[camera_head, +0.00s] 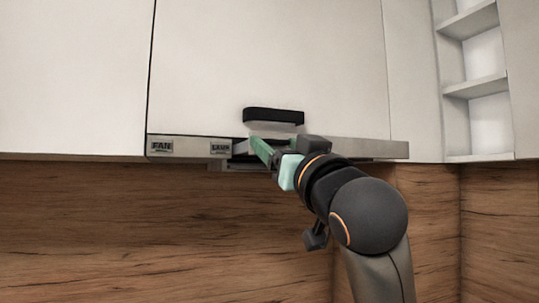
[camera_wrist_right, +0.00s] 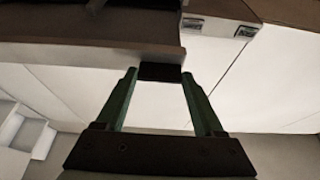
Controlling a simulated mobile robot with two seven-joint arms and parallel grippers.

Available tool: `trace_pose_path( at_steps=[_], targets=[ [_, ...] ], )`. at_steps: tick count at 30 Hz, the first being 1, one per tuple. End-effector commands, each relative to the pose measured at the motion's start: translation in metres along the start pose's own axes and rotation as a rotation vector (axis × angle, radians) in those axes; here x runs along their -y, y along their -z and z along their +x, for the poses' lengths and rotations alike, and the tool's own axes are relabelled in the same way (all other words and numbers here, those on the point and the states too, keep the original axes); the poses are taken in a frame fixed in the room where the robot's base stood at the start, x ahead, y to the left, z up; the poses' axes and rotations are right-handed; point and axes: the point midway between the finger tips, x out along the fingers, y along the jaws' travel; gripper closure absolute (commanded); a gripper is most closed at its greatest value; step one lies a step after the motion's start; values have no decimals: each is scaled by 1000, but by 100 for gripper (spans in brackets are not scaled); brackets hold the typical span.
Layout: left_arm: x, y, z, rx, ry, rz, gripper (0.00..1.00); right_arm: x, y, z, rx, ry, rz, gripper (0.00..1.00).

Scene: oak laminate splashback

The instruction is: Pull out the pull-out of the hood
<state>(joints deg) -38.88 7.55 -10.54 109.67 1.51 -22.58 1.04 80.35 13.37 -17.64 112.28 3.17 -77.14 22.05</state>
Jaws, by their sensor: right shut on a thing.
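The hood's front strip (camera_head: 368,149) runs along the bottom of the white cabinet, with FAN and LAMP labels at its left. A black handle (camera_head: 273,116) shows just above the strip's middle. My right gripper (camera_head: 258,141) reaches up to the strip from the lower right, close under the handle, and covers part of the strip. In the right wrist view its two green fingers (camera_wrist_right: 159,74) stand apart with a dark block (camera_wrist_right: 160,71), seemingly the handle, between their tips. The gripper is shut on it. My left gripper is in neither view.
White cabinet doors (camera_head: 75,70) fill the wall above. Open shelves (camera_head: 475,85) stand at the right. The wood splashback (camera_head: 130,230) below is bare, and the space in front of it at the left is clear.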

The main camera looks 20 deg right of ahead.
Motion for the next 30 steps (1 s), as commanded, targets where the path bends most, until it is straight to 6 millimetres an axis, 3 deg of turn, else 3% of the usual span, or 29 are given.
trace_pose_path(
  at_steps=[7, 8, 15, 24, 30],
  targets=[
    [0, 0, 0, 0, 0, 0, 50, 1, 0, 0, 0, 2, -1, 100],
    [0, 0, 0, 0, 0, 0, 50, 1, 0, 0, 0, 2, -1, 29],
    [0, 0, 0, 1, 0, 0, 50, 0, 0, 0, 0, 2, -1, 2],
    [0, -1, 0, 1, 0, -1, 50, 0, 0, -2, -1, 1, 0, 0],
    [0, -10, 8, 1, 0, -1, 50, 0, -2, -28, -5, 2, 0, 0]
  ],
)
